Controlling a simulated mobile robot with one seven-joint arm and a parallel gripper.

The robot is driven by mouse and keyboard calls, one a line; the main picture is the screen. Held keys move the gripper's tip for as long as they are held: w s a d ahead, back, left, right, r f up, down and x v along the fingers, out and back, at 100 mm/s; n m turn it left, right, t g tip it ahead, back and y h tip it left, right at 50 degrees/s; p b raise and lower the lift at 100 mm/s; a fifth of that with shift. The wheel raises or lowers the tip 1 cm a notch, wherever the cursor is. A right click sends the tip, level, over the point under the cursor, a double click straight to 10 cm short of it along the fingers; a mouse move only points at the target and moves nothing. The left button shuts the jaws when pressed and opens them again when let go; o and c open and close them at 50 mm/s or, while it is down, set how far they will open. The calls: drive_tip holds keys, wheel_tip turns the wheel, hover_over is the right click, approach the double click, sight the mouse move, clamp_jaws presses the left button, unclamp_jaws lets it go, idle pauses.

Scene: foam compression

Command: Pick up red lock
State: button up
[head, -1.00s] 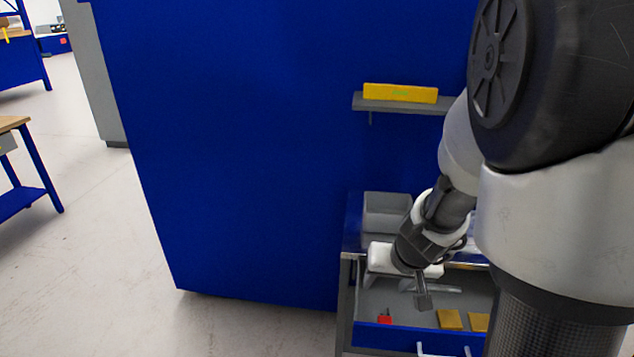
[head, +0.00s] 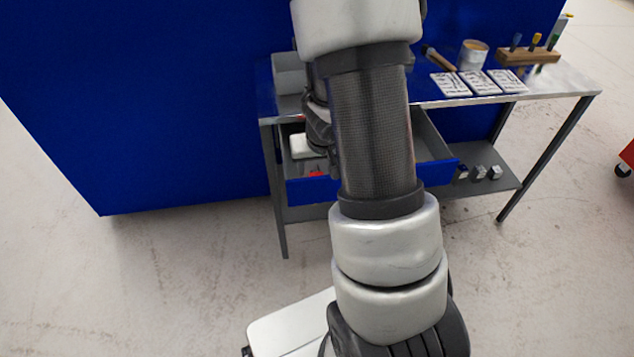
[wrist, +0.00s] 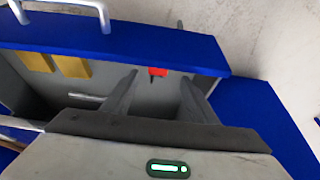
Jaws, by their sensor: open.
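The red lock (wrist: 157,72) lies in the open drawer near its front wall, with its grey shackle beside it. In the wrist view it shows between and beyond the two fingers of my gripper (wrist: 159,78), which is open and empty. In the head view the red lock (head: 316,174) is a small red patch at the drawer's front left, partly hidden by the drawer front. My gripper is mostly hidden behind my arm there, above the drawer.
The blue-fronted drawer (wrist: 130,50) also holds yellow blocks (wrist: 72,67) and a white object (head: 301,146). The workbench top (head: 560,88) carries a can (head: 474,54), cards (head: 480,82) and a tool rack (head: 527,56). A blue wall (head: 150,110) stands left of the bench.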

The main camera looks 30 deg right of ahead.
sight(318, 174)
drive_tip(key=x, duration=0.1)
drive_tip(key=b+x, duration=0.2)
drive_tip(key=x, duration=0.1)
drive_tip(key=shift+s+d+f, duration=0.1)
drive_tip(key=shift+s+d, duration=0.05)
drive_tip(key=shift+s, duration=0.2)
drive_tip(key=shift+w+f+b, duration=0.3)
drive_tip(key=shift+f+b, duration=0.15)
drive_tip(key=shift+f, duration=0.05)
drive_tip(key=shift+c, duration=0.3)
drive_tip(key=c, duration=1.1)
